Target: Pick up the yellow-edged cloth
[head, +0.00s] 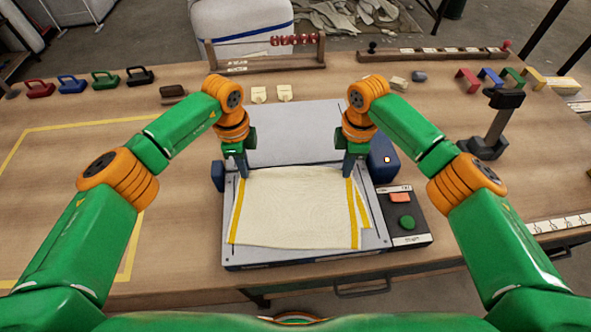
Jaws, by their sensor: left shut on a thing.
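The cream cloth with yellow edges (295,208) lies on the light board of a low platform (372,237). A yellow strip runs down its left side, and two yellow strips show at its right side, so layers seem to overlap there. My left gripper (241,172) points down at the cloth's far left corner and is shut on it. My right gripper (349,172) points down at the far right corner. Its fingertips are too small to tell whether they are open or shut.
A control box with red and green buttons (407,222) sits right of the cloth. A dark upright stand (490,130) is farther right. Coloured handled blocks (105,80) line the back left, and a bead rack (265,56) stands at the back. The yellow-taped table area at left is clear.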

